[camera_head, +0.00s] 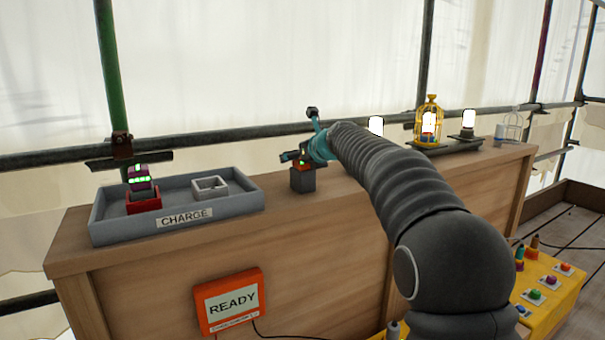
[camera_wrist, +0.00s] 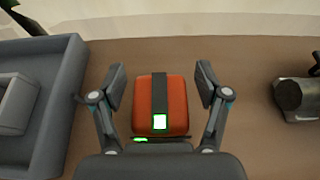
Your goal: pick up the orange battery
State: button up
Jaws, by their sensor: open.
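The orange battery (camera_wrist: 176,104) has a dark band down its middle and a lit green-white square. In the wrist view it stands between the two open fingers of my gripper (camera_wrist: 160,85), with a small gap showing on each side. In the head view my gripper (camera_head: 304,154) is over the wooden counter. There the battery (camera_head: 303,166) shows only in part beneath it, above a dark grey block (camera_head: 303,181). I cannot tell how far the fingertips reach down its sides.
Left of the gripper is a grey CHARGE tray (camera_head: 105,227) holding a red holder with a purple, green-lit battery (camera_head: 140,181) and an empty grey socket (camera_head: 210,186). To the right stand lamps and a yellow birdcage (camera_head: 428,117). A READY panel (camera_head: 230,301) is on the counter's front.

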jog(key=shift+r, duration=0.1)
grip_shut()
jog(key=shift+r, duration=0.1)
jog(key=shift+r+p, duration=0.3)
jog(key=shift+r, duration=0.3)
notch_tip(320, 180, up, 2)
jog(key=shift+r+p, duration=0.25)
jog(key=shift+p, duration=0.15)
jog(key=w+d+r, duration=0.4)
jog(key=d+r, duration=0.3)
jog(key=d, duration=0.4)
